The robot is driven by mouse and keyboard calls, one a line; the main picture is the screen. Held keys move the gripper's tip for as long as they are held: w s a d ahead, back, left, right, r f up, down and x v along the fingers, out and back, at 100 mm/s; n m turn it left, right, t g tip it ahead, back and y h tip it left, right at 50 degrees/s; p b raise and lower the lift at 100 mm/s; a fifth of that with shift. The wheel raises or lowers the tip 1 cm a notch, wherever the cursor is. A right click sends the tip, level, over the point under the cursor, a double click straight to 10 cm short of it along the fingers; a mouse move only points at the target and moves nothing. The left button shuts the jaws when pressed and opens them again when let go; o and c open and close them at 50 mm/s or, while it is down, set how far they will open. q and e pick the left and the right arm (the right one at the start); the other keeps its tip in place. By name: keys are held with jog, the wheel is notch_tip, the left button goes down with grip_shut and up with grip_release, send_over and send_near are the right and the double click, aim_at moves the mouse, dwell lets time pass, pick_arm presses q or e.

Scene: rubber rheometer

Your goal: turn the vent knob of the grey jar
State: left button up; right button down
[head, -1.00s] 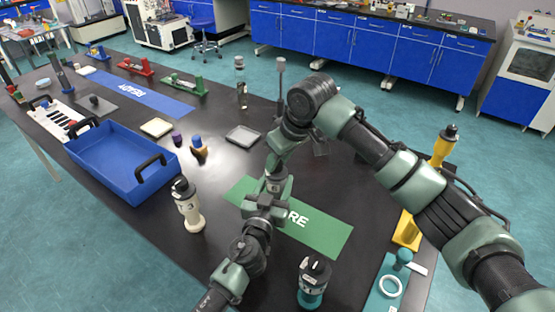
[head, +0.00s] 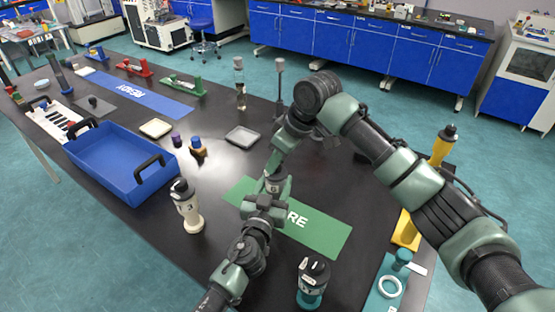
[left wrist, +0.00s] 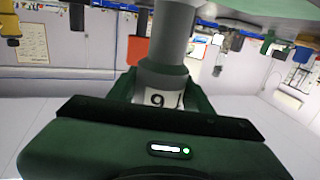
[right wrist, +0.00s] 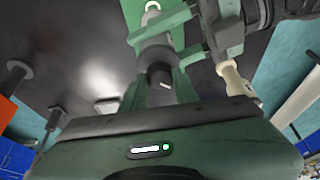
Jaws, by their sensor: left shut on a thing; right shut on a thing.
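The grey jar (left wrist: 174,38) is held up above the table between my two grippers. In the left wrist view it bears a white label (left wrist: 158,99) with a 9. My left gripper (left wrist: 158,92) is shut around its body. My right gripper (right wrist: 160,88) is shut on a dark knob (right wrist: 159,74) at the jar's end, seen in the right wrist view. In the head view my left gripper (head: 264,205) and right gripper (head: 277,172) meet above the green mat and mostly hide the jar. The knob's angle cannot be read.
A green mat (head: 325,236) lies below my grippers. A cream jar (head: 190,212) stands to the left, a teal jar (head: 312,284) in front, a yellow jar (head: 443,147) at the right. A blue tray (head: 120,184), small pale trays and a blue mat (head: 140,93) lie farther left.

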pick_arm(q)
jog(key=shift+f, duration=0.1)
pick_arm(e)
jog(key=c, duration=1.1)
grip_release()
jog(key=shift+r, duration=0.1)
jog(key=v, duration=1.2)
jog(key=shift+a, duration=0.1)
pick_arm(q)
jog(key=o, duration=1.6)
